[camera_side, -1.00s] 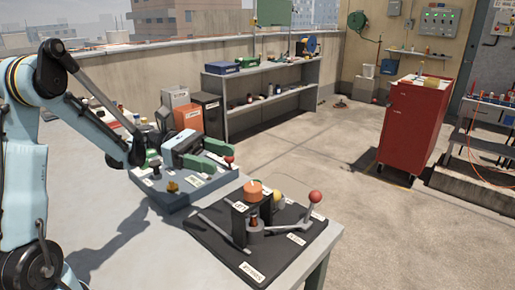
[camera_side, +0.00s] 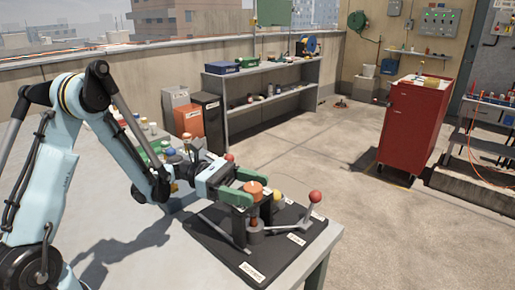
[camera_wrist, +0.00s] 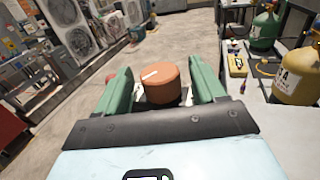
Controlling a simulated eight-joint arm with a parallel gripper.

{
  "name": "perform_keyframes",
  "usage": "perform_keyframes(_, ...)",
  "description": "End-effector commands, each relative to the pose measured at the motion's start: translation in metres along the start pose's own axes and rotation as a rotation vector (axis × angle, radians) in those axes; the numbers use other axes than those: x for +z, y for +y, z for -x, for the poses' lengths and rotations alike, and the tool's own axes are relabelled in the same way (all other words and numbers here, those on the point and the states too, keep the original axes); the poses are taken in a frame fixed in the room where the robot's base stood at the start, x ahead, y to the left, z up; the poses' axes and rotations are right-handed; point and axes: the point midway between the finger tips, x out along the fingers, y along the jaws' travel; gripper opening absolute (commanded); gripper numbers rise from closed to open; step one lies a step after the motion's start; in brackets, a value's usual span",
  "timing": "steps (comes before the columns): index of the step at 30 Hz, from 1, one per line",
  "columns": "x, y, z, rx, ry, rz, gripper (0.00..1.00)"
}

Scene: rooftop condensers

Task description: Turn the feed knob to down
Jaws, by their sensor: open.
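An orange round knob (camera_side: 254,188) sits on top of a dark device on the black mat (camera_side: 297,262) near the table's front corner. In the wrist view the orange knob (camera_wrist: 164,84) has a white pointer line on its top, slanting toward the left. My gripper (camera_side: 243,187) is open, its green fingers on either side of the knob. In the wrist view my gripper (camera_wrist: 158,88) shows a finger left and a finger right of the knob, with a gap visible on the left; contact on the right is hard to tell. The labels are too small to read.
A lever with a red ball (camera_side: 315,196) stands right of the knob on the same mat. A yellow knob (camera_side: 278,197) is just behind. A second panel with several controls lies behind my gripper. A red cabinet (camera_side: 410,130) stands off the table.

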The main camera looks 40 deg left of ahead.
Motion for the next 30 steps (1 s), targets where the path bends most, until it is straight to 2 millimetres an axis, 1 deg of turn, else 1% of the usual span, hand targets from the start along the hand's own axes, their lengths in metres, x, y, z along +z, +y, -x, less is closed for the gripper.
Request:
perform_keyframes(1,0.000,-0.001,-0.008,-0.004,0.000,0.000,0.69)
perform_keyframes(6,0.000,-0.001,-0.024,-0.002,0.000,0.000,0.69)
perform_keyframes(10,0.000,0.000,-0.029,0.000,0.000,0.000,0.69)
perform_keyframes(17,0.000,0.000,-0.029,0.001,0.000,0.000,0.69)
perform_keyframes(18,0.000,0.000,-0.029,0.001,0.000,0.000,0.66)
perform_keyframes(20,0.000,0.000,-0.029,0.001,0.000,0.000,0.57)
perform_keyframes(27,0.000,0.000,-0.029,0.001,0.000,0.000,0.20)
perform_keyframes(28,0.000,0.000,-0.029,0.001,0.000,0.000,0.18)
perform_keyframes(30,0.000,0.000,-0.029,-0.004,0.000,0.000,0.18)
